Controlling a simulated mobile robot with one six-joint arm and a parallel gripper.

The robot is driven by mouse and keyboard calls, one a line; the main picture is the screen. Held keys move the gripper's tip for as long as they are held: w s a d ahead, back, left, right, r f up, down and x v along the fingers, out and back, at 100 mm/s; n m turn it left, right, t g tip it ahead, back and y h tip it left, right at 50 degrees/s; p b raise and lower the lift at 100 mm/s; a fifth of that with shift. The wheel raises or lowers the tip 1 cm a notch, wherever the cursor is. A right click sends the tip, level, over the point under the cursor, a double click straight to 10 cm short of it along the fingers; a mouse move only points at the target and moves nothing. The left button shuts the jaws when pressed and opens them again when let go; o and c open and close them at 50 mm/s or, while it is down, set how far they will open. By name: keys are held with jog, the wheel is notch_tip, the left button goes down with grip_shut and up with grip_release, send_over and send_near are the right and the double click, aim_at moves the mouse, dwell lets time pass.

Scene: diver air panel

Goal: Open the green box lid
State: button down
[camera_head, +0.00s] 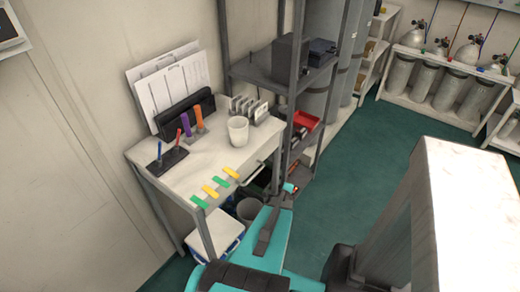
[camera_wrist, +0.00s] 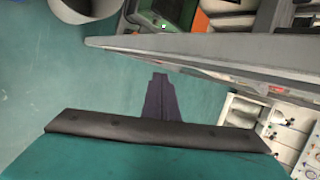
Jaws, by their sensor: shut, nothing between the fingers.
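My gripper (camera_wrist: 160,78) points down and away in the wrist view, with its dark fingers together and nothing between them. In the head view my gripper (camera_head: 287,195) is in front of the shelf rack's lower end, to the right of the desk. A green surface with an orange edge (camera_wrist: 190,22) shows at the top of the wrist view, beside a dark part with a small light. I cannot tell if it is the green box, and no lid is clear. My gripper is apart from it. In the head view no green box can be made out.
A grey metal shelf rack (camera_head: 284,75) stands close by; its grey edge (camera_wrist: 200,50) crosses the wrist view. A white desk (camera_head: 220,165) with a cup (camera_head: 238,130) stands left. A bin (camera_head: 248,211) and blue-white cooler (camera_head: 216,238) are below. Green floor (camera_head: 375,160) is clear right.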

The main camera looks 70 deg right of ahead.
jog(key=w+a+f+n+b, duration=0.35)
jog(key=w+n+b, duration=0.2)
jog(key=w, duration=0.25)
jog(key=w+d+m+h+b, duration=0.2)
jog(key=d+b, duration=0.4)
jog(key=b, duration=0.5)
jog(key=w+d+m+g+h+b, duration=0.1)
jog(key=w+d+h+b, duration=0.3)
jog(key=b, duration=0.8)
jog(key=w+d+m+h+b, duration=0.4)
jog(key=d+b, duration=0.3)
jog(key=b, duration=0.4)
jog(key=shift+w+d+r+g+b, duration=0.25)
jog(key=shift+w+d+g+b, duration=0.05)
jog(key=shift+w+g+b, duration=0.1)
jog(key=shift+r, duration=0.1)
jog(key=shift+d, duration=0.15)
